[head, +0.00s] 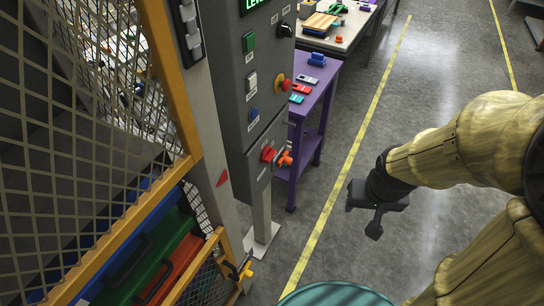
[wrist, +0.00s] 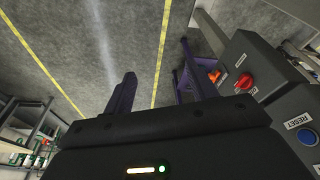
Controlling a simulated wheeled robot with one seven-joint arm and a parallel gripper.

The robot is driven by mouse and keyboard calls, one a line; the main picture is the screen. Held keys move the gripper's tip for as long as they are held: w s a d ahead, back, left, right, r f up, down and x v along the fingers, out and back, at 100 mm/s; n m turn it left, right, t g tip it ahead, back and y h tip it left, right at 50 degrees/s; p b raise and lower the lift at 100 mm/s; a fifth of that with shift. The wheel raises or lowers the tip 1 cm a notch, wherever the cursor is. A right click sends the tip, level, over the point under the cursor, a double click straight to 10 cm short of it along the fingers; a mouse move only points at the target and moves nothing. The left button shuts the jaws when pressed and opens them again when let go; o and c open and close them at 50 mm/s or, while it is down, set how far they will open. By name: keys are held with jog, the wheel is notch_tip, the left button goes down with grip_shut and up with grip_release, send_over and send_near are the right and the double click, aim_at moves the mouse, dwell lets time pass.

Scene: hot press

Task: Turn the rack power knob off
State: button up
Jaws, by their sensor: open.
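A red rotary knob (head: 268,154) sits low on the front of the grey control box (head: 235,100). It seems to be the rack power knob, but its label is too small to read. The wrist view also shows the red knob (wrist: 244,82) on the right. An orange part (head: 285,158) is just right of the knob. My gripper (head: 366,214) is open and empty, in free air well to the right of the box. Both fingers show apart in the wrist view (wrist: 157,58), with only floor between them.
The box also carries a green button (head: 249,43), a blue button (head: 253,113) labelled RESET in the wrist view, a red-and-yellow stop button (head: 284,84) and a black knob (head: 284,30). A purple table (head: 318,100) stands behind. A mesh guard (head: 80,130) is left. Floor around my gripper is clear.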

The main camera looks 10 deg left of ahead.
aim_at(273, 157)
jog(key=o, duration=0.4)
jog(key=w+f+n+t+b, duration=0.1)
jog(key=w+f+b, duration=0.1)
jog(key=w, duration=0.3)
jog(key=w+d+f+n+t+b, duration=0.1)
jog(key=w+t+b, duration=0.1)
jog(key=w, duration=0.3)
jog(key=w+d+f+t+b, duration=0.1)
jog(key=w+f+b, duration=0.1)
jog(key=w, duration=0.3)
jog(key=shift+f+n+t, duration=0.3)
jog(key=shift+n+t, duration=0.1)
jog(key=shift+c, duration=0.2)
jog(key=w+a+f+n+t+y+b, duration=0.2)
jog(key=w+f+n+t+y+b, duration=0.15)
jog(key=w, duration=0.45)
jog(key=s+a+f+n+g+y+b, duration=0.1)
jog(key=a+f+n+g+y+b, duration=0.4)
jog(key=f+y+b, duration=0.5)
jog(key=a+n+y, duration=0.2)
jog(key=y, duration=0.1)
jog(key=shift+a+f+n, duration=0.2)
jog(key=shift+a+n, duration=0.05)
jog(key=shift+n, duration=0.1)
jog(key=shift+y, duration=0.25)
jog(key=x, duration=1.7)
jog(key=shift+w+a, duration=0.1)
jog(key=shift+a, duration=0.1)
